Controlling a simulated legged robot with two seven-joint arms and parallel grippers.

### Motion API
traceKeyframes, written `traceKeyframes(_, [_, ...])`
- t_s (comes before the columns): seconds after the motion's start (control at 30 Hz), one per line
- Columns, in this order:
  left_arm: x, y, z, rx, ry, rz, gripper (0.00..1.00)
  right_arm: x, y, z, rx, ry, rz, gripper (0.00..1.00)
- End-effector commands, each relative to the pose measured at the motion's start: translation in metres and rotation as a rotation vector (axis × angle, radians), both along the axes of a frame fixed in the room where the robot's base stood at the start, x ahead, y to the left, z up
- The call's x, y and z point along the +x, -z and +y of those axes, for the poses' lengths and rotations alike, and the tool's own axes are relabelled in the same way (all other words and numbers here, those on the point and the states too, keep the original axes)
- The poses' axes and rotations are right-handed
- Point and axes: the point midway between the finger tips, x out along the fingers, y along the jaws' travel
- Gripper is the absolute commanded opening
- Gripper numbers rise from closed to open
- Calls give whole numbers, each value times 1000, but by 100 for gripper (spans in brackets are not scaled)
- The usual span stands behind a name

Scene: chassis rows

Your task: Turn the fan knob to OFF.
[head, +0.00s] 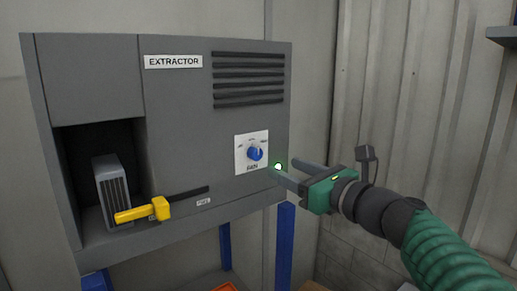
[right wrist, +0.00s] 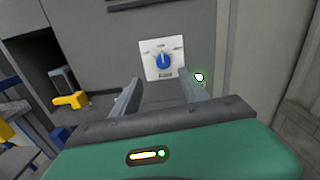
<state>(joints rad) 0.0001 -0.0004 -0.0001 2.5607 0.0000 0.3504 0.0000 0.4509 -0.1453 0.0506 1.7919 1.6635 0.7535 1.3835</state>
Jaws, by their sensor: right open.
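The blue fan knob (head: 254,152) sits on a white dial plate (head: 242,163) marked FAN, on the front of the grey extractor cabinet (head: 180,120). In the right wrist view the knob (right wrist: 162,61) shows ahead, with its pointer roughly upward; the small dial labels are too blurred to read. My right gripper (head: 287,168) is open and empty, to the right of the plate and slightly below the knob. In the right wrist view its two fingers (right wrist: 159,78) point toward the plate, apart from the knob. My left gripper is not in view.
A lit greenish-white lamp (head: 278,166) is on the cabinet right of the dial. A yellow handle (head: 150,210) sits on a dark slot at lower left, by an open bay holding a grey finned block (head: 113,188). Vents (head: 248,80) are above the dial. A corrugated wall stands right.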

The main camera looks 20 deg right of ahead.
Motion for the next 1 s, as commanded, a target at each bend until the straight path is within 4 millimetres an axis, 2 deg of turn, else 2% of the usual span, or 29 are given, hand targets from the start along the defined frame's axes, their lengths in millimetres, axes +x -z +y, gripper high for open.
traceKeyframes(0.03, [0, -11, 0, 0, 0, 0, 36, 14, -4, 5, 2, -3, 5, 52])
traceKeyframes(0.2, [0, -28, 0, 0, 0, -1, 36, 56, -3, 20, 1, -2, 6, 52])
traceKeyframes(0.4, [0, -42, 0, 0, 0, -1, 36, 91, -3, 34, -1, -2, 3, 52])
traceKeyframes(0.53, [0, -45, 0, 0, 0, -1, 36, 101, -1, 37, -2, 0, 2, 52])
traceKeyframes(0.8, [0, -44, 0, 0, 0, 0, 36, 103, 0, 38, -3, 0, 1, 51])
traceKeyframes(1.0, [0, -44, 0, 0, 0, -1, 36, 103, 0, 38, -3, 0, 1, 24])
